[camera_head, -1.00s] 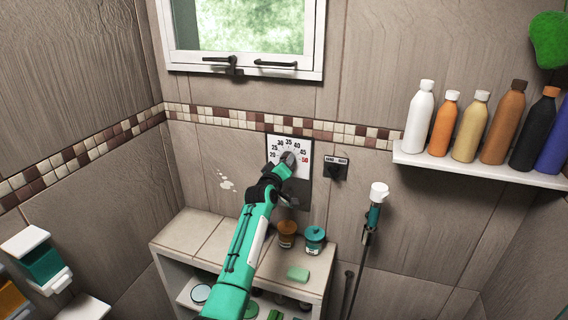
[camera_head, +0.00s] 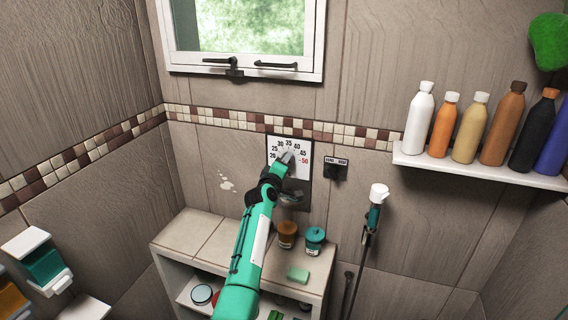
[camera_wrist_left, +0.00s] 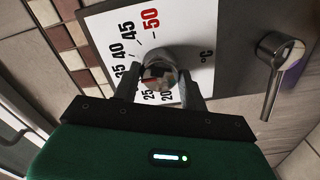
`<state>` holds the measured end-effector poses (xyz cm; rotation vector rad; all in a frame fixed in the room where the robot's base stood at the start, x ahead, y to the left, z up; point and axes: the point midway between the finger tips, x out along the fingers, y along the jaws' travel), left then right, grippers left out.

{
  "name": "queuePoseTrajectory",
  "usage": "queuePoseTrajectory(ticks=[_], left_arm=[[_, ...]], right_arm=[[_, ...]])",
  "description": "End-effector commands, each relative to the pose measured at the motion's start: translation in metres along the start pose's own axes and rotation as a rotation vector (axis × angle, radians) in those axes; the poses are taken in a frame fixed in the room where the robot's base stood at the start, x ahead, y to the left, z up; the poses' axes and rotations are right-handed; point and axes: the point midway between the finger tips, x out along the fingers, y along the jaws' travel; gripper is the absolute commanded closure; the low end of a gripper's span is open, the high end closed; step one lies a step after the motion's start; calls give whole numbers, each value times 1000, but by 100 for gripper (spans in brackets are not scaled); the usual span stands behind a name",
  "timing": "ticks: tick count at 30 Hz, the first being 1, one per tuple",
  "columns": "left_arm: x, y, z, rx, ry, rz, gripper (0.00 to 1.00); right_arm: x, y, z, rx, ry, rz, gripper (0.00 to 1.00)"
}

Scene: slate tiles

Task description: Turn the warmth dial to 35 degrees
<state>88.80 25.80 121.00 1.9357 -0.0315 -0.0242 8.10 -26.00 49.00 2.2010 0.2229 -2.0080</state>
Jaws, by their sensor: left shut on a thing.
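The warmth dial is a white plate (camera_head: 274,143) on the tiled wall with a scale from 20 to a red 50. It also shows in the left wrist view (camera_wrist_left: 203,28). Its round, shiny knob (camera_wrist_left: 158,70) sits between the fingers of my left gripper (camera_wrist_left: 160,85), which is shut on it. In the head view the left gripper (camera_head: 283,166) reaches up to the plate from below and covers part of it. I cannot tell which number the knob points to. My right gripper is not in view.
A chrome lever (camera_wrist_left: 280,66) sticks out just below the dial plate. A dark switch (camera_head: 335,172) is to its right, and a hand shower (camera_head: 375,205) further right. Jars (camera_head: 315,240) stand on the low shelf unit (camera_head: 190,232). Bottles line a wall shelf (camera_head: 480,170).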

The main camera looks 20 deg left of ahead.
Motion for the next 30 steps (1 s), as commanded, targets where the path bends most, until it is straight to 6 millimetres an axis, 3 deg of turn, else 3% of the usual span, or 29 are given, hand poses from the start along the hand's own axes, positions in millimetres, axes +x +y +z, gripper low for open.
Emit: queuePoseTrajectory(ticks=[5,6,9,20,30], left_arm=[[0,2,0,0,0,2,80],[0,2,0,1,0,2,55],[0,2,0,1,0,2,35],[-2,1,0,1,0,0,35],[-44,5,-2,2,0,-1,35]], right_arm=[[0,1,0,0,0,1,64],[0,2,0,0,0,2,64],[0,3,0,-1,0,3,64],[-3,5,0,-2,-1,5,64],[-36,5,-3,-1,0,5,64]])
